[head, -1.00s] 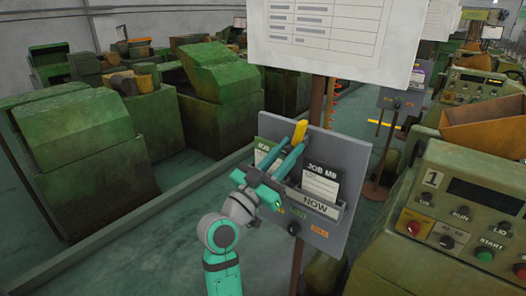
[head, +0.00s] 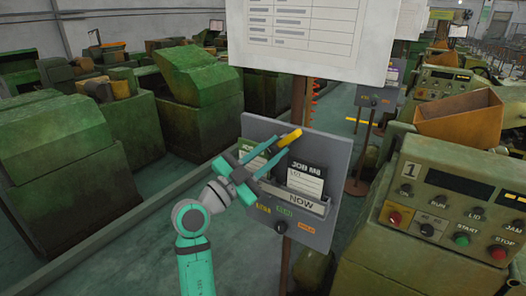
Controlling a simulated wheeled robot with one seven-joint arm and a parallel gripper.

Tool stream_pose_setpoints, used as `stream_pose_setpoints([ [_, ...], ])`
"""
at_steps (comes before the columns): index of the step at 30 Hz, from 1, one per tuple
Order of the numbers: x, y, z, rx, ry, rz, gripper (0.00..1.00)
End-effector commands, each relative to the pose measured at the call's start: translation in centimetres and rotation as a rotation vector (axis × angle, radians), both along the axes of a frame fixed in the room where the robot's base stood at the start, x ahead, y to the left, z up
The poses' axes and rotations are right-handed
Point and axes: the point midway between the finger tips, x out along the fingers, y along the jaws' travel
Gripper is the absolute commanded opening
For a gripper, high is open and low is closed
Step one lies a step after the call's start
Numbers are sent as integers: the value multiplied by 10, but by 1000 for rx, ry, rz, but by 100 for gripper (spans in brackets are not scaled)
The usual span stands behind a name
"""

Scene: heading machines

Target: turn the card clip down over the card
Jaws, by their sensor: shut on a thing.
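The yellow card clip (head: 291,138) is at the top of the grey card board, slanting up to the right above the JOB M8 card. My gripper (head: 278,147) reaches in from the lower left with its teal fingers shut on the clip. The dark-topped JOB M8 card (head: 306,178) stands in the right holder, marked NOW (head: 300,200). The clip does not lie flat across the card. The clip's pivot is hidden or too small to make out.
A green-topped card (head: 253,152) sits on the left of the board (head: 335,160), partly behind my gripper. A white sheet (head: 305,35) hangs above on the post. A green control panel (head: 455,200) stands to the right, green machines (head: 70,150) to the left.

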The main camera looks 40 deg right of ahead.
Motion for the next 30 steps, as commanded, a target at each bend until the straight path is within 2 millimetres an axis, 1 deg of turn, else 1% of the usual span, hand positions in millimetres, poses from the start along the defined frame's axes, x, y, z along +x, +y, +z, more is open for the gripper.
stream_pose_setpoints([
  [1,-3,-4,0,3,-5,-10,0],
  [3,-4,-5,0,4,-8,-12,0],
  [13,-5,-6,0,5,-10,-13,0],
  [14,-5,-6,0,5,-10,-13,28],
  [15,-5,-6,0,5,-10,-13,37],
  [16,-5,-6,0,5,-10,-12,42],
  [30,-2,-4,-3,9,-7,-7,42],
])
